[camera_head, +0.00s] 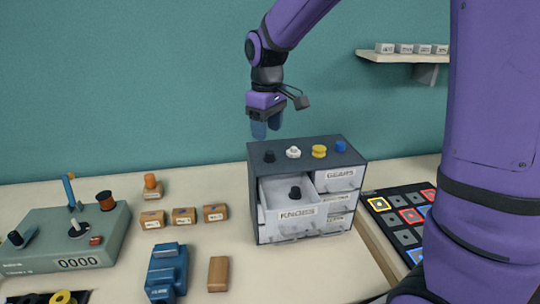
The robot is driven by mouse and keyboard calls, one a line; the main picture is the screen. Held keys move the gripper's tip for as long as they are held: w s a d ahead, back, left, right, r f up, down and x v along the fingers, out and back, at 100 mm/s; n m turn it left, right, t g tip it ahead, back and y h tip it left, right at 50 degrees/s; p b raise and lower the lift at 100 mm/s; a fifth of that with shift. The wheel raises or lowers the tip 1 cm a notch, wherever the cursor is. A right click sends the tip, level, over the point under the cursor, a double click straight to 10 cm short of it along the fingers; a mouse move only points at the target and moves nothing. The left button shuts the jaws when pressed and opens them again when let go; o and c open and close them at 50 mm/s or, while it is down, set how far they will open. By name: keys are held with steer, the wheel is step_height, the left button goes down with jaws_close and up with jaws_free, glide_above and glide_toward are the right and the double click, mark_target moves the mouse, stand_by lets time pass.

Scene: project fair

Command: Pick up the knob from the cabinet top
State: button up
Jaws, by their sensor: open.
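A dark grey cabinet (257,195) stands on the table. On its top is a row of small parts: a black knob (269,157), a white part (293,152), a yellow part (319,151) and a blue part (340,146). The drawer labelled KNOBS (297,216) is pulled out, with another black knob (295,193) inside. My gripper (266,130) is open and empty, with blue fingers pointing down. In the picture it appears above the black knob at the cabinet's left end. I cannot tell its exact depth.
A green box with a lever and dials (70,240) is at the left. Small labelled blocks (184,215), a blue stepped part (166,272) and a brown block (218,273) lie left of the cabinet. A panel of coloured squares (405,217) is at the right. A shelf (405,58) hangs above.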

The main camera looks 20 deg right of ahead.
mark_target(270, 151)
steer(key=shift+s+d+f, duration=0.1)
steer(key=shift+s+f, duration=0.05)
steer(key=shift+f, duration=0.85)
steer(key=shift+s+f, duration=0.2)
steer(key=shift+f, duration=0.75)
steer(key=shift+s+d+f, duration=0.1)
steer(key=shift+s+f, duration=0.05)
steer(key=shift+f, duration=0.85)
steer(key=c, duration=1)
